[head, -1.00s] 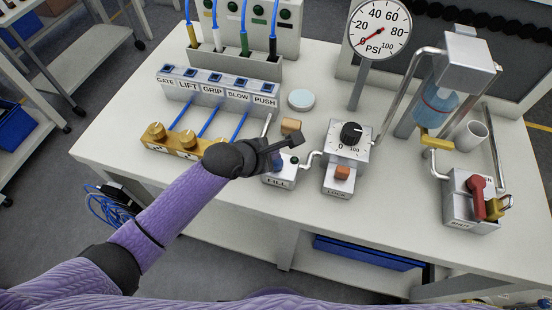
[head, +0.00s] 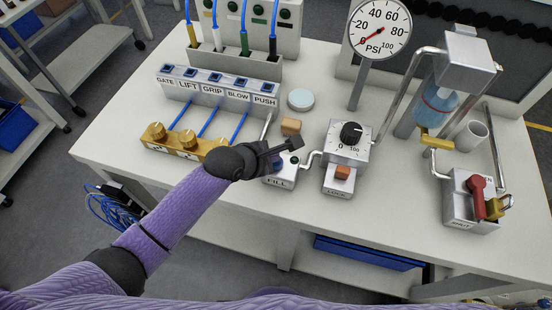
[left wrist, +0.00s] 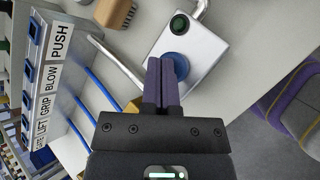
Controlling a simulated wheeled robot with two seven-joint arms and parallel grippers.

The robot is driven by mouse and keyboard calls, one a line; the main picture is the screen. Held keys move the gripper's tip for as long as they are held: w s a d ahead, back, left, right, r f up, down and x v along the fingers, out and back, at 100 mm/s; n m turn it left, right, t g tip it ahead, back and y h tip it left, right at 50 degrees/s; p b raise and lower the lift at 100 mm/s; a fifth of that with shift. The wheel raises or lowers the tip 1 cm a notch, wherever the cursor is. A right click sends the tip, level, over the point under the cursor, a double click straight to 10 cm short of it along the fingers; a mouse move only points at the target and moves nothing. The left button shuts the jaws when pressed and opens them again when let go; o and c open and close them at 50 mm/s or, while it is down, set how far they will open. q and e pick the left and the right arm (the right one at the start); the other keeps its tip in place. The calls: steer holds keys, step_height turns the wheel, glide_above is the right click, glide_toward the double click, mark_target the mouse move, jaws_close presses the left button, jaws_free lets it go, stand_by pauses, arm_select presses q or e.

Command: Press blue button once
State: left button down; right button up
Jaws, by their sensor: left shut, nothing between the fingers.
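The blue button (left wrist: 178,56) is a round disc on top of a metal box, with a dark green round part (left wrist: 180,23) beside it in the left wrist view. In the head view this is the box labelled FILL (head: 278,182), and my gripper hides the button. My left gripper (head: 296,144) is shut and empty above the FILL box. In the left wrist view its fingertips (left wrist: 167,62) overlap the near side of the blue button. I cannot tell whether they touch it. My right gripper is not in view.
A switch bank (head: 222,92) labelled GATE, LIFT, GRIP, BLOW and PUSH stands to the left. A brass valve block (head: 182,145) lies in front of it. A knob box labelled LOCK (head: 338,182) and a pressure gauge (head: 380,28) are right of the gripper.

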arm_select(q)
steer(key=shift+f, duration=0.35)
stand_by(0.6)
steer(key=shift+r+p, duration=0.9)
steer(key=shift+p, duration=0.15)
steer(key=shift+r, duration=0.1)
step_height(320, 180, up, 5)
steer(key=p, duration=0.6)
